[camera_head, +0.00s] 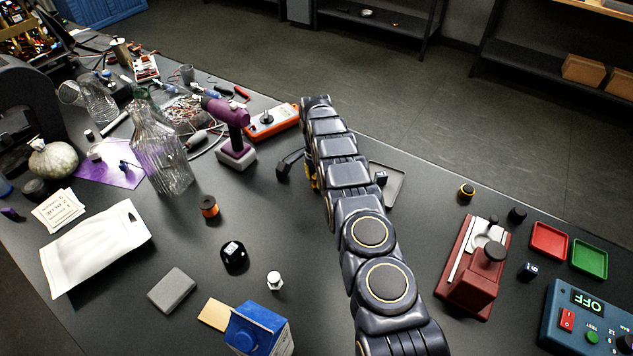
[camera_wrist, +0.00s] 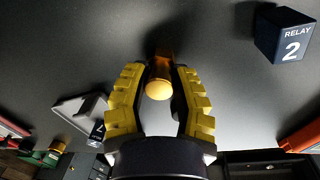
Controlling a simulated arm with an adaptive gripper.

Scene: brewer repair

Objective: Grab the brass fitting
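The brass fitting (camera_wrist: 159,82) is a small orange-gold cylinder with a paler rounded end, seen in the wrist view on the dark table. My gripper (camera_wrist: 161,72) has two yellow ridged fingers with dark inner pads, one on each side of the fitting. The fingertips lie very close to its sides, and I cannot tell whether they touch it. In the head view my arm covers most of the gripper, and only a bit of yellow shows beside the arm. I cannot make out the fitting there.
A dark block marked RELAY 2 (camera_wrist: 284,35) stands near the fitting in the wrist view. A grey tray (camera_head: 399,181) lies just right of my arm. A purple-and-grey tool (camera_head: 232,120) and an orange meter (camera_head: 272,122) stand to the left. A red fixture (camera_head: 472,270) is at the right.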

